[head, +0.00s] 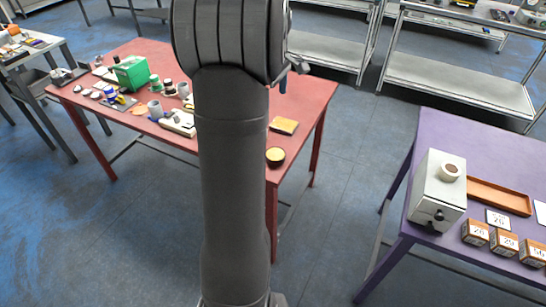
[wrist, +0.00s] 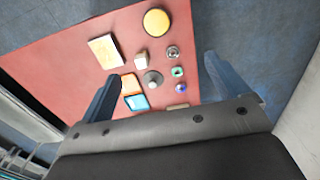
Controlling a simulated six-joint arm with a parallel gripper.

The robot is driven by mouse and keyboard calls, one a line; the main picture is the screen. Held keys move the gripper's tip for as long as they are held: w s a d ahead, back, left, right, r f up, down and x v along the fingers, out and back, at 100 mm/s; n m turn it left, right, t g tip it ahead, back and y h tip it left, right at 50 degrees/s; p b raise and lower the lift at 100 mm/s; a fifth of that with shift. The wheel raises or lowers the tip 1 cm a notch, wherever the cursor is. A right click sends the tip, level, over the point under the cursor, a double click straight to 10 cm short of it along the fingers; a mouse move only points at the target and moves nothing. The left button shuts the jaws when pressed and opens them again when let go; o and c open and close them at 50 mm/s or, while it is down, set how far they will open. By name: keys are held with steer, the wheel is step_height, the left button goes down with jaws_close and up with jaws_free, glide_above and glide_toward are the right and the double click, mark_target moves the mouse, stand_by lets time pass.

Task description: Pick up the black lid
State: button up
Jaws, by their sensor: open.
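In the wrist view, my gripper (wrist: 163,66) is open and empty, its two blue-grey fingers spread wide above the red table (wrist: 75,62). A grey round piece with a raised knob (wrist: 153,79) lies between the fingers. A smaller dark, shiny round piece (wrist: 172,52) lies just above and right of it. I cannot tell for sure which of these, if either, is the black lid. In the head view, my arm hides the middle of the red table (head: 300,100) and most of the gripper.
Near the grey piece are a pale block (wrist: 141,61), a teal ring (wrist: 177,72), an orange piece (wrist: 130,84) and a blue box (wrist: 137,102). A yellow-topped round container (wrist: 157,22) stands near the table edge. A purple table (head: 480,150) stands at right.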

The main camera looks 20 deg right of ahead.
steer(key=shift+w, duration=0.1)
steer(key=w+a+f+n+h, duration=0.1)
steer(key=w+a+f+n, duration=0.3)
steer(key=w, duration=0.5)
steer(key=w+a+f+n, duration=0.3)
steer(key=w+a+n, duration=0.25)
steer(key=w, duration=0.35)
steer(key=shift+m, duration=0.25)
steer(key=f, duration=1.1)
steer(key=shift+d+f, duration=0.1)
steer(key=shift+d, duration=0.15)
steer(key=shift+w+d+f, duration=0.1)
steer(key=shift+d+f, duration=0.1)
steer(key=shift+f, duration=0.85)
steer(key=shift+s+d+f, duration=0.1)
steer(key=shift+d+f, duration=0.05)
steer(key=shift+f, duration=0.85)
steer(key=shift+w+d+f, duration=0.1)
steer(key=shift+d+f, duration=0.1)
steer(key=shift+f, duration=0.85)
steer(key=c, duration=1.1)
